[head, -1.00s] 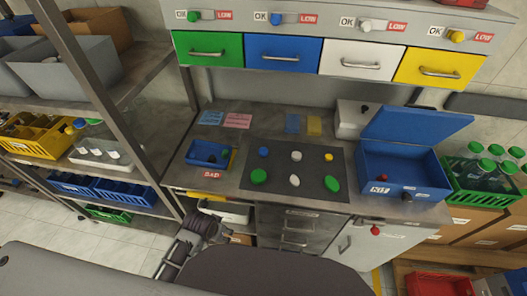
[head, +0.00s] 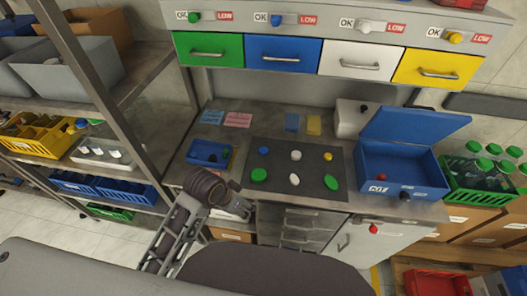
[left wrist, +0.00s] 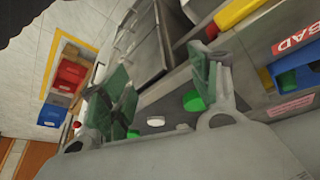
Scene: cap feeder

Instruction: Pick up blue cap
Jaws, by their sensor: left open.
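The blue cap (head: 264,150) lies at the back left of the dark mat (head: 312,193) on the workbench. My left gripper (head: 236,207) is at the bench's front edge, in front and left of the mat, apart from the blue cap. In the left wrist view its two green-padded fingers (left wrist: 160,90) stand wide apart with nothing between them in hold. A green cap (left wrist: 194,101) and a white cap (left wrist: 155,121) show beyond the fingers there; I cannot make out the blue cap in that view. My right gripper is not in view.
White, yellow and green caps share the mat. A blue tray (head: 190,157) stands left of it, and an open blue box (head: 400,190) stands right. Coloured drawers (head: 290,52) hang above the back. A shelf post (head: 105,100) rises at the left.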

